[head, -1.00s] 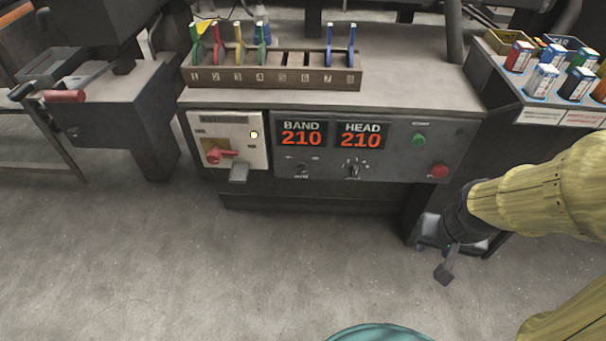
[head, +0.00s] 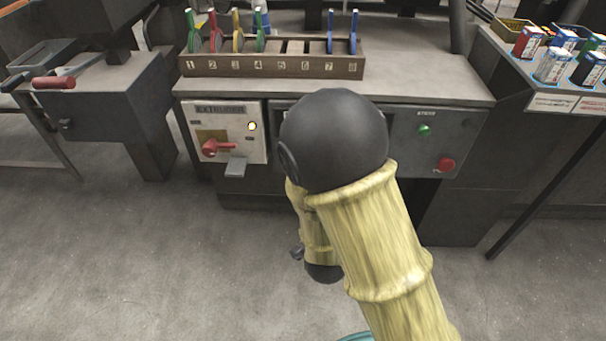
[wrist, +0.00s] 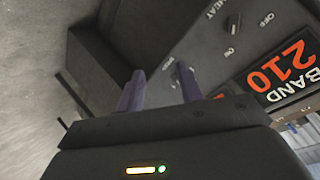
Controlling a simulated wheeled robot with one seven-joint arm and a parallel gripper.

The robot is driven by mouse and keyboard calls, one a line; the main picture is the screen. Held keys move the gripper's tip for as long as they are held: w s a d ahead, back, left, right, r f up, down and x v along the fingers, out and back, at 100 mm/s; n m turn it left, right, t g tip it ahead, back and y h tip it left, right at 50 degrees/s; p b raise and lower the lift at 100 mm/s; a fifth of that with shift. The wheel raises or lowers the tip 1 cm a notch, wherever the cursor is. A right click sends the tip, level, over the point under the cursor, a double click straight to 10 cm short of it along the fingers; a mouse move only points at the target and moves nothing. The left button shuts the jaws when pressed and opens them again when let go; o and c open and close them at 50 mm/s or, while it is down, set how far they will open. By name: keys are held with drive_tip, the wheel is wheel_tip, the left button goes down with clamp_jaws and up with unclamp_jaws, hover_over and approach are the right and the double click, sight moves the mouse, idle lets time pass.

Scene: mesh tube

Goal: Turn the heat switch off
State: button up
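The heat switch (wrist: 234,22) is a small dark switch on the grey control panel in the wrist view, near the top, between printed HEAT, OFF and ON labels. Which label it points to is too small to tell. In the head view my arm covers it. My gripper (wrist: 160,92) is open, its two purple-grey fingers apart with nothing between them. It is left of and below the switch in the wrist view, pointing towards the lower panel. In the head view, my gripper is mostly hidden behind my arm.
Green (head: 425,130) and red (head: 446,165) buttons are right. The floor in front is clear.

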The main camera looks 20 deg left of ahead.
drive_tip(key=s+a+r+t+y+b, duration=0.1)
drive_tip(key=s+a+t+y, duration=0.2)
drive_tip(key=s+a+t, duration=0.2)
drive_tip(key=shift+s+a+n+b, duration=0.3)
drive_tip(key=shift+s+a, duration=0.15)
drive_tip(key=shift+a, duration=0.7)
drive_tip(key=b+x, duration=0.5)
drive_tip(key=x, duration=1.2)
drive_tip(key=shift+w+r+b, duration=0.25)
drive_tip(key=shift+r+b, duration=0.1)
drive_tip(key=shift+r, duration=0.05)
drive_tip(key=shift+a, duration=0.1)
clamp_jaws()
